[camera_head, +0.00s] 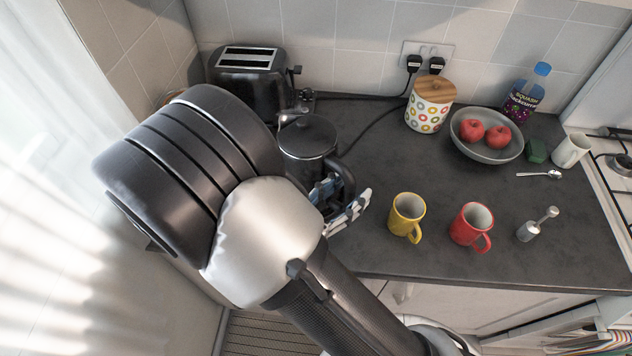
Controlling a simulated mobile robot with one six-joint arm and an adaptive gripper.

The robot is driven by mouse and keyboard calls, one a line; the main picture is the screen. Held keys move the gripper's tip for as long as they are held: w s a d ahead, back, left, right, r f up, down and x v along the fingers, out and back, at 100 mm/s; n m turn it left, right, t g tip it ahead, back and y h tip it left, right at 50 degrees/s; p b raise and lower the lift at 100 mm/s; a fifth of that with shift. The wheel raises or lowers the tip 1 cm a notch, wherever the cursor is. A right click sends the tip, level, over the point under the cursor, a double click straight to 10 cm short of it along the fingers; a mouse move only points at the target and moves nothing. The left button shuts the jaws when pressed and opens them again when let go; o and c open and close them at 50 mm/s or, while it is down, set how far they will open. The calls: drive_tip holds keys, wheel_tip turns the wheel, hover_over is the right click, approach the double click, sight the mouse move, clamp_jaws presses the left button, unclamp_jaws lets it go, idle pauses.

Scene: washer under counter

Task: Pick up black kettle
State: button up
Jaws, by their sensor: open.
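The black kettle (307,137) stands on the dark counter in front of the toaster. Its round lid and the upper body show; its lower left part is hidden behind my arm. Its dark handle (346,178) faces right and toward the front. My gripper (343,207) is open beside the kettle, at the handle side. Its fingers are partly hidden by my wrist, and I cannot tell whether they touch the handle or lie around it.
A black toaster (250,82) stands behind the kettle. To the right are a yellow mug (406,215), a red mug (470,226), a patterned canister (429,108) and a bowl (487,150) of red fruit. A cable runs along the counter behind the kettle. The counter (400,170) between kettle and bowl is clear.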

drive_tip(key=shift+w+d, duration=0.3)
clamp_jaws()
idle(0.4)
drive_tip(key=shift+a+r, duration=0.1)
drive_tip(key=shift+r, duration=0.1)
idle(0.4)
